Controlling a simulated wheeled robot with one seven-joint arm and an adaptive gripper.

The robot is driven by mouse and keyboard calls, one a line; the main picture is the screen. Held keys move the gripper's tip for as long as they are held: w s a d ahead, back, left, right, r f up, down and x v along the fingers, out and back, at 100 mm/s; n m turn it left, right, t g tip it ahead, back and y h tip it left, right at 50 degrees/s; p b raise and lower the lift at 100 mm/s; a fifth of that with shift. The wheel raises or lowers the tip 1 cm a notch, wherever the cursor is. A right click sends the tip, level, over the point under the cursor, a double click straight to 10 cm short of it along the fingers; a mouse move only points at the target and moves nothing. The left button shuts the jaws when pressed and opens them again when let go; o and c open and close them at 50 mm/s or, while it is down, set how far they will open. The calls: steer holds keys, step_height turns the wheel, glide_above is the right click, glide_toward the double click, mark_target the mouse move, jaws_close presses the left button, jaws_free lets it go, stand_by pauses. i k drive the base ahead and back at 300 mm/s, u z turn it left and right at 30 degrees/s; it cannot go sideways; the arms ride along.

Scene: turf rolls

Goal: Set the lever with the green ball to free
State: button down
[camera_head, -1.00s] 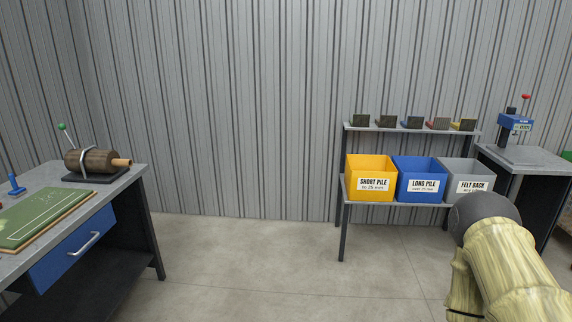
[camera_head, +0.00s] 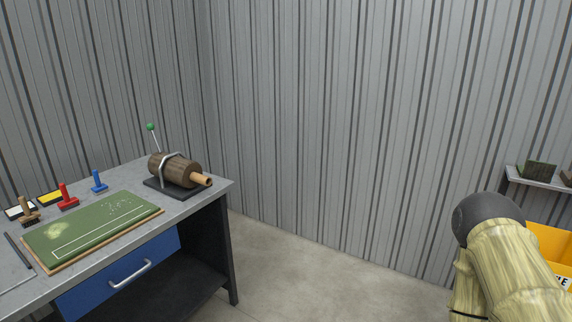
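The lever with the green ball (camera_head: 151,127) stands up from the left end of a brown roller device (camera_head: 174,169) on the grey workbench. Its thin rod leans a little to the left, with the ball at the top. A grey metal band crosses the roller, and a paler core sticks out at its right end. The device sits on a dark base plate. No free marking can be read. My gripper is not in view; only part of my arm shows at the lower right, far from the lever.
The workbench (camera_head: 214,191) has a blue drawer (camera_head: 120,270) in front. On it lie a green turf board (camera_head: 93,228), a red stamp (camera_head: 67,197), a blue stamp (camera_head: 98,182) and ink pads. A yellow bin (camera_head: 550,245) stands at right. The floor between is clear.

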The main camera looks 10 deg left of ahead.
mark_target(150, 126)
steer(key=u, duration=0.85)
steer(key=i, duration=1)
steer(key=u, duration=0.8)
